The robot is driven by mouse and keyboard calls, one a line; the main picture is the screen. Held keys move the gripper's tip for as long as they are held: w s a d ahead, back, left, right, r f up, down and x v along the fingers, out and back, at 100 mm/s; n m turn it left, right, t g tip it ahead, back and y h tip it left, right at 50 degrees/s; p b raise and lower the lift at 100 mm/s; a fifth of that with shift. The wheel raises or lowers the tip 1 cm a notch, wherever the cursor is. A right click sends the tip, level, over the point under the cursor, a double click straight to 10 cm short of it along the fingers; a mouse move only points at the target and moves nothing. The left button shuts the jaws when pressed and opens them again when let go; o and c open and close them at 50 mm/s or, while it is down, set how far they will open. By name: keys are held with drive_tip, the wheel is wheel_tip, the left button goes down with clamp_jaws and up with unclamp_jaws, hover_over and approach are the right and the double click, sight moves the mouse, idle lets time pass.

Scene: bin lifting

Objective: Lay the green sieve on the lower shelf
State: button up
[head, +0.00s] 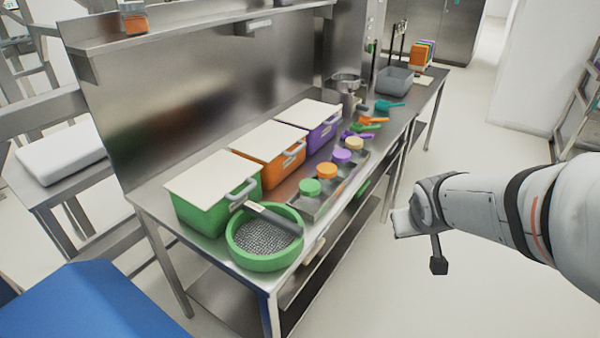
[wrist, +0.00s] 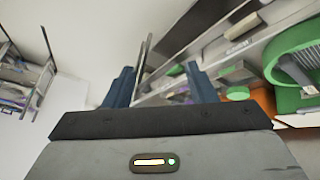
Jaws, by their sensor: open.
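The green sieve (head: 262,238) sits on the worktop at its near end, in front of the green bin. It has a round green rim, a grey mesh and a dark handle that appears to cross over its far side. In the wrist view the sieve (wrist: 286,62) is at the right edge, partly cut off. The lower shelf (head: 222,300) is a metal sheet under the worktop, mostly hidden by it. My gripper (head: 418,245) is open and empty, out over the floor to the right of the table. Its two blue fingers (wrist: 162,84) are apart in the wrist view.
Green (head: 215,205), orange (head: 270,165) and purple (head: 322,135) lidded bins line the back of the worktop. A tray (head: 330,190) with small coloured tubs runs along the front. Coloured scoops (head: 372,120) lie further back. The floor (head: 440,165) right of the table is clear.

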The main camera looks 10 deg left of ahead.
drive_tip(key=w+a+n+t+y+p, duration=0.2)
drive_tip(key=w+a+n, duration=0.1)
drive_tip(key=w+a, duration=0.4)
drive_tip(key=n+g+y+p, duration=0.45)
drive_tip(key=n+y, duration=0.35)
drive_tip(key=y, duration=0.2)
approach(272, 215)
drive_tip(key=shift+w+a+f+t, duration=0.2)
drive_tip(key=shift+w+a+f, duration=0.15)
drive_tip(key=shift+a, duration=0.2)
drive_tip(key=shift+w+a+f+t, duration=0.15)
drive_tip(key=shift+w+a+f, duration=0.1)
drive_tip(key=shift+a+f, duration=0.25)
drive_tip(key=p+x, duration=0.1)
drive_tip(key=x, duration=0.2)
drive_tip(key=shift+s+a, duration=0.15)
drive_tip(key=shift+a, duration=0.15)
drive_tip(key=shift+p+x, duration=1.05)
drive_tip(key=shift+x, duration=1.1)
drive_tip(key=shift+f, duration=0.1)
drive_tip(key=shift+c, duration=0.4)
clamp_jaws()
